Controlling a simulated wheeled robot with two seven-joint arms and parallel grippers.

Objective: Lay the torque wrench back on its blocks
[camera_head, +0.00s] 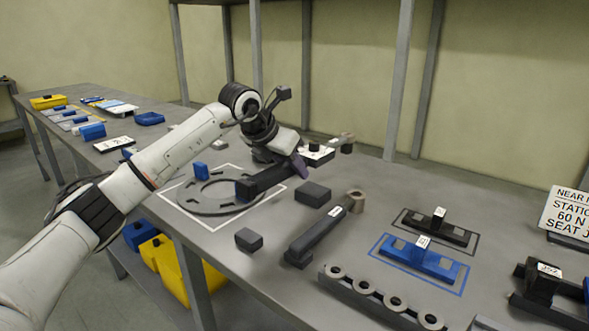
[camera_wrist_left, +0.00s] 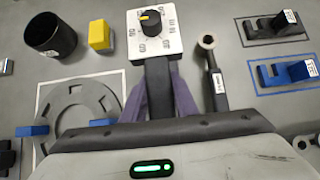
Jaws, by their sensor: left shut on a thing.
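My left gripper (camera_head: 298,168) is shut on the torque wrench (camera_head: 268,181), a dark bar with a white dial box and a ring head, and holds it above the table. In the left wrist view, the purple fingers (camera_wrist_left: 159,100) sit either side of the dark handle (camera_wrist_left: 160,75), with the white dial (camera_wrist_left: 155,32) beyond. Two dark blocks, one farther (camera_head: 313,193) and one nearer (camera_head: 249,239), stand on the table in front of the held wrench, with nothing on them. My right gripper is not in view.
A grey ring plate (camera_head: 205,210) lies in a white outline behind the blocks. Another labelled wrench (camera_head: 322,233) lies to the blocks' right. A blue fixture (camera_head: 420,259) and a rail with several rings (camera_head: 375,298) are farther right. A black cup (camera_wrist_left: 50,36) shows in the wrist view.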

